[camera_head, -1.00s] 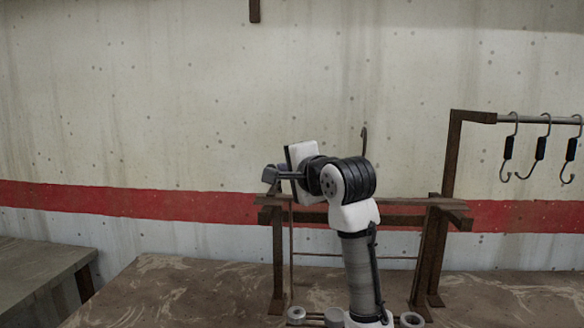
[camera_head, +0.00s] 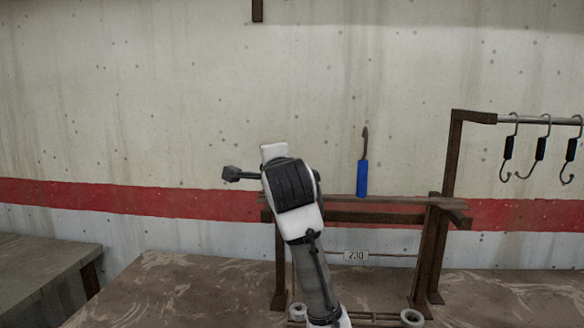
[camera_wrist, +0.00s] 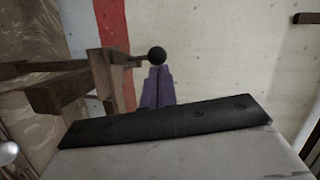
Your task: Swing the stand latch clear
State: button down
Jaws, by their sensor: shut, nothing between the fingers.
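A brown metal stand (camera_head: 390,218) stands on the bench, and a blue-handled hook (camera_head: 362,178) rises upright from its top rail. In the wrist view, a black ball knob (camera_wrist: 157,54), apparently the end of the stand latch, sits on a short rod beside the brown stand frame (camera_wrist: 104,80).
A rail (camera_head: 540,120) with several black-handled hooks is at the right. A label reading 230 (camera_head: 356,255) hangs on the stand's lower bar. Grey rings (camera_head: 412,317) lie at the bench front. A lower table (camera_head: 45,265) is at the left.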

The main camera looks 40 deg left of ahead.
aim_at(261, 167)
jog(key=a+m+t+h, duration=0.1)
jog(key=s+a+m+t+h, duration=0.1)
jog(key=shift+s+a+m+t+h+p, duration=0.3)
jog(key=shift+h, duration=0.1)
jog(key=a+m+t+h+p, duration=0.2)
jog(key=a+m+h, duration=0.2)
jog(key=a, duration=0.5)
jog(key=shift+w+a+m+t+h, duration=0.3)
jog(key=shift+t+h, duration=0.1)
jog(key=shift+h, duration=0.5)
jog(key=shift+d, duration=0.1)
